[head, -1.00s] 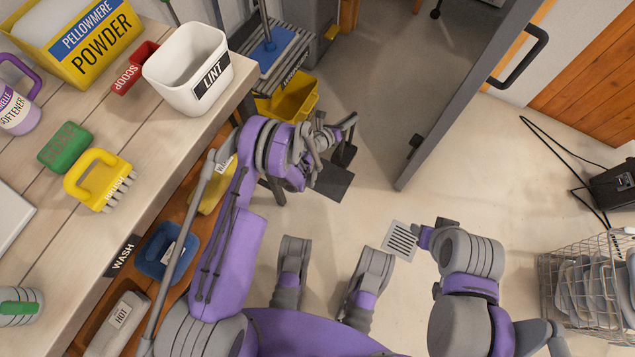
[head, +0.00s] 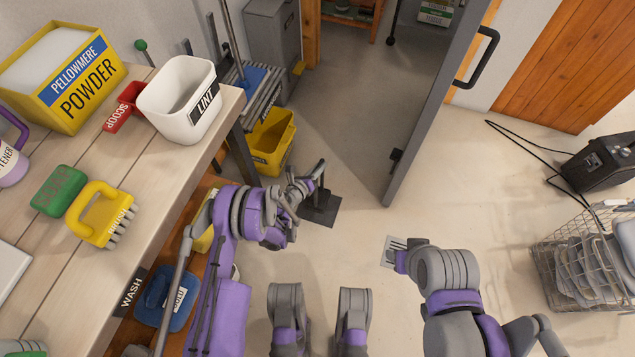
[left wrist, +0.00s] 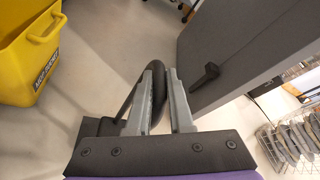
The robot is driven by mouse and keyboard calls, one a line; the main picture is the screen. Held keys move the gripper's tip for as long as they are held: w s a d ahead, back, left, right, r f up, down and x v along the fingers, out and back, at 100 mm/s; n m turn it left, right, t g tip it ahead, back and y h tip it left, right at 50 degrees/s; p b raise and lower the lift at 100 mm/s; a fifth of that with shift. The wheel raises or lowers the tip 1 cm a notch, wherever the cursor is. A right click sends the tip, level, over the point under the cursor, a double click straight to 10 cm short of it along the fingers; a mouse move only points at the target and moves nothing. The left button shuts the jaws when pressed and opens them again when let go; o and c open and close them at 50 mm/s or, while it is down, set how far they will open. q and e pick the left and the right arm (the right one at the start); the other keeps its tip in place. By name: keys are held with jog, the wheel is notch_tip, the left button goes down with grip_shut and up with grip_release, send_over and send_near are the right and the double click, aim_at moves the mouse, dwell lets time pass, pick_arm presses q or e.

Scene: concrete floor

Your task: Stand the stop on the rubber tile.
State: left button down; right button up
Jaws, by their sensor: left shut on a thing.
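The stop, a dark block with a tall black handle (head: 320,170), is in my left gripper (head: 305,187). The gripper is shut on its handle. In the left wrist view the handle (left wrist: 130,99) curves between the two grey fingers (left wrist: 163,92), with the dark block (left wrist: 92,127) at lower left.
An open grey door (head: 432,110) stands behind the tile. A yellow bucket (head: 270,140) stands left of it and also shows in the left wrist view (left wrist: 30,50). A workbench (head: 150,160) fills the left. A wire basket (head: 575,260) and black case (head: 600,165) are at right.

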pick_arm(q)
jog(key=shift+f+b, duration=0.65)
jog(key=shift+f, duration=2.1)
jog(key=c, duration=0.8)
grip_release()
jog(key=shift+r, duration=0.2)
jog(key=shift+s, duration=0.1)
